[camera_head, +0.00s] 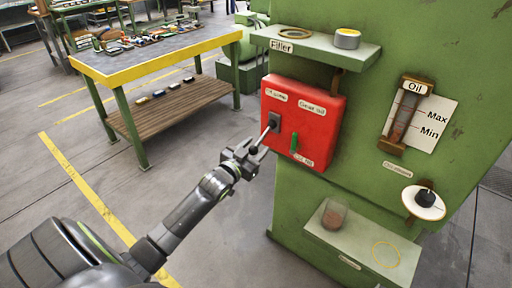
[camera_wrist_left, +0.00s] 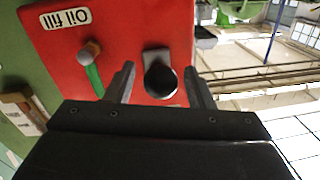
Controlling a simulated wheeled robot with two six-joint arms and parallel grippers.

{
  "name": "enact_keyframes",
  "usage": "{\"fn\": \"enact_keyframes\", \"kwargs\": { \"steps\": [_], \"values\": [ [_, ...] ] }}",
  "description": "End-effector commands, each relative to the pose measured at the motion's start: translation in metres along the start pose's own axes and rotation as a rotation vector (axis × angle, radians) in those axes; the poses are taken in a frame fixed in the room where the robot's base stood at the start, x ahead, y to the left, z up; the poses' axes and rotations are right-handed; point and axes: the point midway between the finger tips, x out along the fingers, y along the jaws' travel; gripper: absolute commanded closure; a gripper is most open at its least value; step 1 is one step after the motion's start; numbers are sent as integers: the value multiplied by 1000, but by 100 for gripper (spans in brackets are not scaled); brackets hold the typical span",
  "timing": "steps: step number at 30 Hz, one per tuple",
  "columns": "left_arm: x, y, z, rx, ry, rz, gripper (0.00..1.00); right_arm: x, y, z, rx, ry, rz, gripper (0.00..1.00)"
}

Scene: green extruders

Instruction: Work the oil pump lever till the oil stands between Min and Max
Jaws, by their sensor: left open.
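The red pump box (camera_head: 325,105) is on the green machine's side. A metal lever with a black knob (camera_head: 264,135) sticks out of it toward my left gripper (camera_head: 250,154). In the left wrist view the round black knob (camera_wrist_left: 160,80) sits between the two spread fingers of the gripper (camera_wrist_left: 160,72), with gaps on both sides. A green lever (camera_head: 294,143) is on the same box; it also shows in the wrist view (camera_wrist_left: 94,75). The oil gauge (camera_head: 403,115) has Max and Min marks; its exact oil level is too small to read. My right gripper is out of view.
A shelf labelled Filler (camera_head: 310,46) juts out above the box and holds a round tin (camera_head: 347,38). A round dial (camera_head: 424,202) is at the right. A workbench (camera_head: 160,58) stands behind at the left.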

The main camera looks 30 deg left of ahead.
Motion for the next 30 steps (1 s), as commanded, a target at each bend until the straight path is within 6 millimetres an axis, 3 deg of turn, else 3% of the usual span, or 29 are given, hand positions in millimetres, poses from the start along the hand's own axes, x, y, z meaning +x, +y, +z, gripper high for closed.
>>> {"fn": "enact_keyframes", "kwargs": {
  "steps": [12, 24, 30],
  "values": [
    [8, 0, 0, 0, 0, 0, 51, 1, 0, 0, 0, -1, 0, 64],
    [8, 0, 0, 0, 0, 0, 100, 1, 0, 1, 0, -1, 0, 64],
    [8, 0, -1, 0, -2, 0, 100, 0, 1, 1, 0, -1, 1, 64]
  ]
}}
